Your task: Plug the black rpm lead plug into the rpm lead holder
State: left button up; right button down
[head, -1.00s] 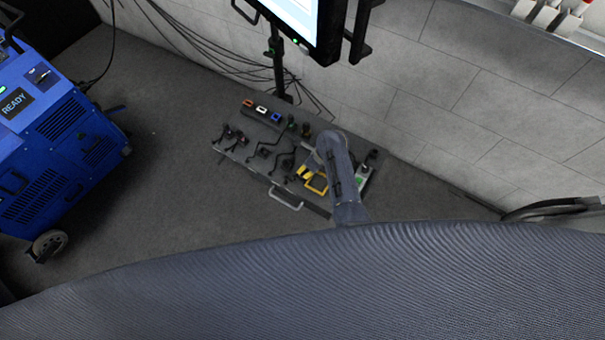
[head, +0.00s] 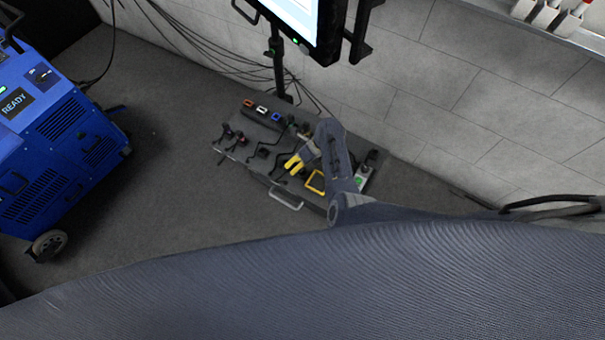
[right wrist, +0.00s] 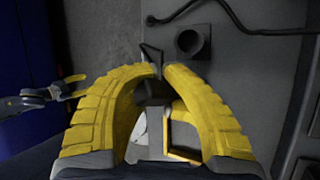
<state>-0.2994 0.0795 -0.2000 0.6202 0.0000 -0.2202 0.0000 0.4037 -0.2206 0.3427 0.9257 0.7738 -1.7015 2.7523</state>
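My right gripper (head: 290,167) is over the grey cart, near its front edge. Its two yellow fingers fill the middle of the right wrist view (right wrist: 161,72), with their tips close together and a small gap between. A dark object (right wrist: 152,91) shows between the fingers; I cannot tell if it is held or lies behind them. Several black leads and plugs lie on the cart; I cannot tell which is the rpm lead plug. A black round socket (right wrist: 192,40) stands on the cart beyond the fingertips; I cannot tell if it is the rpm lead holder. My left gripper (right wrist: 80,86) shows small at the left, fingers apart and empty.
A yellow frame (head: 315,182) stands on the cart (head: 233,153) beside my right gripper. A silver handle (head: 286,200) is on the cart's front edge. A monitor (head: 300,25) stands behind on a pole. A blue machine (head: 60,130) is at the left, with free floor between.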

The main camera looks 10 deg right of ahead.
aim_at(295, 164)
jog(key=a+r+y, duration=0.1)
jog(key=a+r, duration=0.1)
jog(key=a, duration=0.5)
jog(key=s+a+r+y, duration=0.1)
jog(key=a+r, duration=0.1)
jog(key=a, duration=0.6)
jog(key=shift+s+r+n+g, duration=0.15)
jog(key=shift+r+n+g, duration=0.15)
jog(key=shift+n, duration=0.1)
jog(key=shift+s+d+r+g+y, duration=0.15)
jog(key=shift+d+y, duration=0.25)
jog(key=shift+y, duration=0.45)
jog(key=shift+w+d+r+g+y, duration=0.15)
jog(key=shift+d+y, duration=0.25)
jog(key=shift+y, duration=0.4)
jog(key=shift+s+d+g+y, duration=0.2)
jog(key=shift+d+y, duration=0.2)
jog(key=shift+y, duration=0.45)
jog(key=shift+w+d+f, duration=0.1)
jog(key=shift+d, duration=0.55)
jog(key=shift+w+d+m+h, duration=0.15)
jog(key=shift+d+h, duration=0.5)
jog(key=shift+d, duration=1.65)
jog(key=shift+w+d+m+h, duration=0.1)
jog(key=shift+w+d+h, duration=0.4)
jog(key=shift+d, duration=1.75)
jog(key=shift+d+m+h, duration=0.1)
jog(key=shift+d+h, duration=0.75)
jog(key=shift+d, duration=1.45)
